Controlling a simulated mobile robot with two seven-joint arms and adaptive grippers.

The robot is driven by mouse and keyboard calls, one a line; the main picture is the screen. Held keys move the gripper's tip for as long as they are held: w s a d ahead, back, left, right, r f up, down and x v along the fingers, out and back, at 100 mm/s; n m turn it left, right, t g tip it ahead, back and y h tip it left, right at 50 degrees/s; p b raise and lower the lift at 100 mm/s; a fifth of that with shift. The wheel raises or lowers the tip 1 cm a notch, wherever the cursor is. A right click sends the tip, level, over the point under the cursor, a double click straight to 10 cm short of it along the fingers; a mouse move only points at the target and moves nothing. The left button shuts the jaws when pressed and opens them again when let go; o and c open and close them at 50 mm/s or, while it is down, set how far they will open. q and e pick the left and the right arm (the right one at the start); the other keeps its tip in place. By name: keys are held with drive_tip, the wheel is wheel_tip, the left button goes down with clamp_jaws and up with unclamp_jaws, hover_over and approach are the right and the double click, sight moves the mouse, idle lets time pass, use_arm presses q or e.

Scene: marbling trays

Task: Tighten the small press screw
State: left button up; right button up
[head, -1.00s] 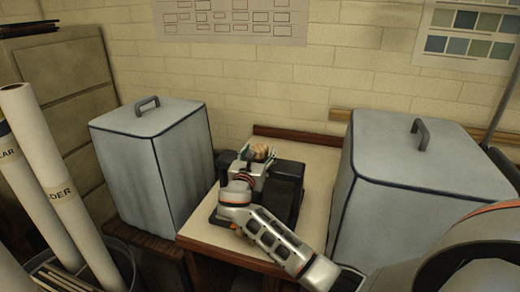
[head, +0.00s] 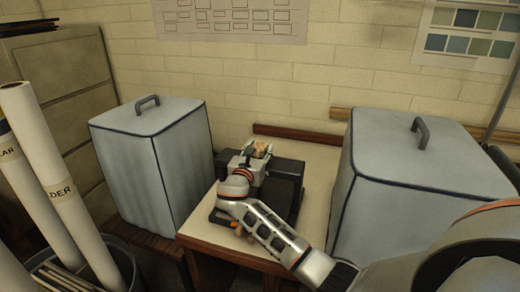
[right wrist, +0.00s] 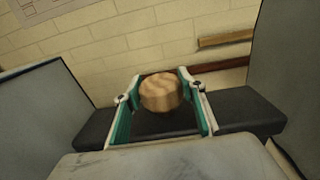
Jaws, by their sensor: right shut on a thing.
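The small press (head: 286,185) is a dark block on the pale table between two grey covered boxes. Its screw has a round wooden knob (head: 261,150) on top. In the right wrist view the knob (right wrist: 160,92) sits between the two green-lined fingers of my right gripper (right wrist: 161,100). My right gripper (head: 257,152) is shut on the knob from the near side. The screw's shaft below the knob is hidden. My left gripper is not in view.
A grey covered box (head: 155,165) stands left of the press and a larger one (head: 425,170) stands right. Paper rolls (head: 60,185) stand in a bin at the left. A brick wall is close behind the table.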

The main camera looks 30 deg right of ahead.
drive_tip(key=shift+w+a+f+m+g+h+b, duration=0.1)
drive_tip(key=shift+f+m+g+h+b, duration=0.05)
drive_tip(key=shift+m+g+h+b, duration=1.25)
drive_tip(key=shift+m+g+b, duration=0.25)
drive_tip(key=shift+g, duration=0.45)
drive_tip(key=shift+f+m+g+b, duration=0.1)
drive_tip(key=shift+m+g+b, duration=0.25)
drive_tip(key=shift+g+b, duration=0.25)
drive_tip(key=m+g+h+b, duration=0.1)
drive_tip(key=m+g+b, duration=0.1)
drive_tip(key=g+b, duration=0.1)
drive_tip(key=shift+b, duration=0.7)
drive_tip(key=shift+m+g+h+b, duration=0.3)
drive_tip(key=shift+g+b, duration=0.1)
drive_tip(key=shift+r, duration=0.25)
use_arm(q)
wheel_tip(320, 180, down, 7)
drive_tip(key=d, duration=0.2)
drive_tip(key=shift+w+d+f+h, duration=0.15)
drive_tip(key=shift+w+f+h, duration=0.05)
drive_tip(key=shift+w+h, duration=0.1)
